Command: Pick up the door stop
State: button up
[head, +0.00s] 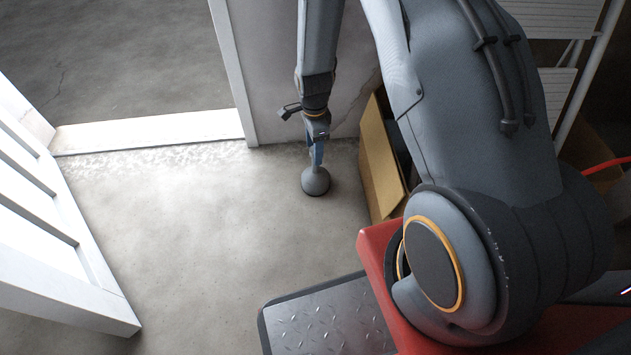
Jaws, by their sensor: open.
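The door stop (316,182) is a small grey dome-shaped piece standing on the concrete floor, near the wall and just left of a cardboard box. My gripper (316,160) points down right above it, its fingers at the top of the door stop. The gripper is open. The fingers overlap the upper part of the door stop in this view, so I cannot tell whether they touch it or stand around it.
An open cardboard box (380,155) stands close to the right of the door stop. A white slatted door (60,215) stands open at the left, beside a pale threshold (150,131). The floor (200,230) between the door and the door stop is clear.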

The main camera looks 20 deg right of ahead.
aim_at(316, 168)
jog(key=shift+s+d+f+b, duration=0.1)
jog(key=shift+f+b, duration=0.85)
jog(key=shift+f, duration=0.7)
jog(key=shift+d+f+b, duration=0.1)
jog(key=shift+f+b, duration=0.8)
jog(key=shift+f, duration=0.7)
jog(key=shift+c, duration=0.4)
grip_shut()
jog(key=shift+r, duration=0.1)
